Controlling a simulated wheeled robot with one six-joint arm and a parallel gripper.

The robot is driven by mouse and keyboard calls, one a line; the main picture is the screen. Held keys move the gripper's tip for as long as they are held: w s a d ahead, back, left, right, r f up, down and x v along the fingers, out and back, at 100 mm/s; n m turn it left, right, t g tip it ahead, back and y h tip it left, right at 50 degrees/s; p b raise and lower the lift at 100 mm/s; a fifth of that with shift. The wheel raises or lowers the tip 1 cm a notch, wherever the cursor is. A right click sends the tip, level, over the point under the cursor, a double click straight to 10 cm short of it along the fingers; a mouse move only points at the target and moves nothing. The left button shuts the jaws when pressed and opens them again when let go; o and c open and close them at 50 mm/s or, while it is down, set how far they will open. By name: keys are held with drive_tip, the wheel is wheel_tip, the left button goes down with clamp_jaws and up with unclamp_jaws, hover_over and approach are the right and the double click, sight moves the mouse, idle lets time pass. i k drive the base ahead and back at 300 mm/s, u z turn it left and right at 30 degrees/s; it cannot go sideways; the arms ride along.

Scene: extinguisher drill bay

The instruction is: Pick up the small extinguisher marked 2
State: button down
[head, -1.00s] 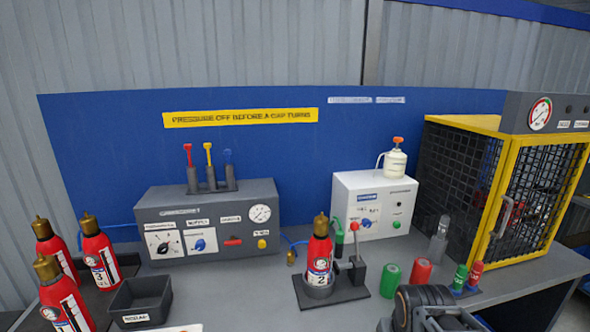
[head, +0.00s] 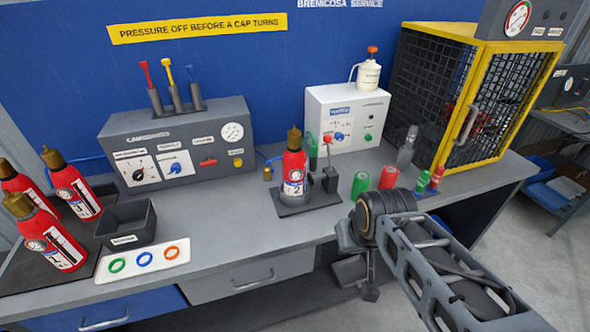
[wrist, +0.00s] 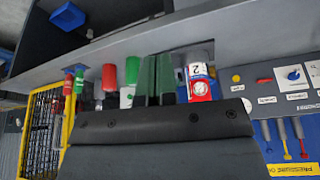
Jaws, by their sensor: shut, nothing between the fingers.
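The small extinguisher marked 2 (head: 294,178) is red with a white label and a brass cap. It stands upright on a dark base plate (head: 322,199) on the bench, with a small lever fixture beside it. In the wrist view the picture is turned, and the extinguisher (wrist: 200,82) shows just right of the fingers, its number upside down. My gripper (wrist: 157,82) is shut and empty, its two dark greenish fingers close together. The fingers appear apart from the extinguisher, though the depth between them is hard to judge. In the head view my arm reaches in from the lower right.
Several other red extinguishers stand at the left, one marked 3 (head: 75,188). Near them are a black bin (head: 127,222) and a ring tray (head: 143,261). Green (head: 360,185) and red (head: 388,177) cylinders stand right of the base plate. A yellow-framed cage (head: 450,95) is at right.

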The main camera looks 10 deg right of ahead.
sight(294, 165)
drive_tip(key=z, duration=1.4)
drive_tip(key=i, duration=0.85)
drive_tip(key=u, duration=3.65)
